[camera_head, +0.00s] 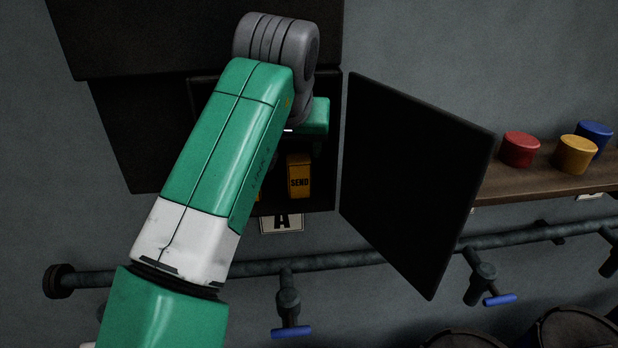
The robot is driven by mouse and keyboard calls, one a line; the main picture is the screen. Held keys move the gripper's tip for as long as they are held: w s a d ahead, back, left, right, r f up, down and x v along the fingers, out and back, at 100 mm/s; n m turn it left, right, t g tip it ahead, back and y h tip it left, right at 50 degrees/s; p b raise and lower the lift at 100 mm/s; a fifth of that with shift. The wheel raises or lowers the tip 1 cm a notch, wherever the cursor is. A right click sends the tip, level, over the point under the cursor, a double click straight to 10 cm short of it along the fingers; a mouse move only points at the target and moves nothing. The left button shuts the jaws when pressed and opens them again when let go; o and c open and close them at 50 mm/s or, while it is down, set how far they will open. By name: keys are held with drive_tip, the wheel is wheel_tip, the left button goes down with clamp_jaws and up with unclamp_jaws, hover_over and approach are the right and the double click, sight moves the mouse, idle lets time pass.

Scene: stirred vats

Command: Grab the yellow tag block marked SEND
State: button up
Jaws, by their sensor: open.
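The yellow tag block marked SEND (299,177) stands upright in the open dark cabinet (130,150), above a label reading A. Its front with the black lettering faces me. My gripper (306,146) is inside the cabinet mouth, just above the block in the picture, open and mostly hidden behind my green and grey arm. I see no contact with the block, and the depth between them is hard to judge. A sliver of another yellow thing (257,195) shows to the left, mostly covered by my arm.
The dark cabinet door (415,185) stands open to the right. Beyond it, a wooden shelf (520,184) holds red (519,149), yellow (575,155) and blue (596,135) lidded pots. A pipe (350,258) with blue-handled valves (291,332) runs below the cabinet.

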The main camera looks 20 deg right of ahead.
sight(298, 158)
drive_tip(key=shift+p+x, duration=1.6)
drive_tip(key=shift+x, duration=2.3)
drive_tip(key=shift+w+d+r, duration=0.1)
drive_tip(key=shift+d+r, duration=0.05)
drive_tip(key=shift+d, duration=0.05)
drive_tip(key=c, duration=0.9)
drive_tip(key=shift+b, duration=0.45)
drive_tip(key=shift+s+a+r, duration=0.1)
drive_tip(key=shift+s+r, duration=0.05)
drive_tip(key=shift+s, duration=0.05)
drive_tip(key=s+a+b, duration=0.2)
drive_tip(key=s, duration=0.3)
drive_tip(key=s+a+b, duration=0.2)
drive_tip(key=s+a, duration=0.1)
drive_tip(key=s, duration=0.2)
drive_tip(key=s+a+b, duration=0.2)
drive_tip(key=s+a, duration=0.1)
drive_tip(key=s, duration=0.2)
drive_tip(key=shift+s+a+r, duration=0.1)
drive_tip(key=shift+s+r, duration=0.05)
drive_tip(key=shift+s, duration=0.15)
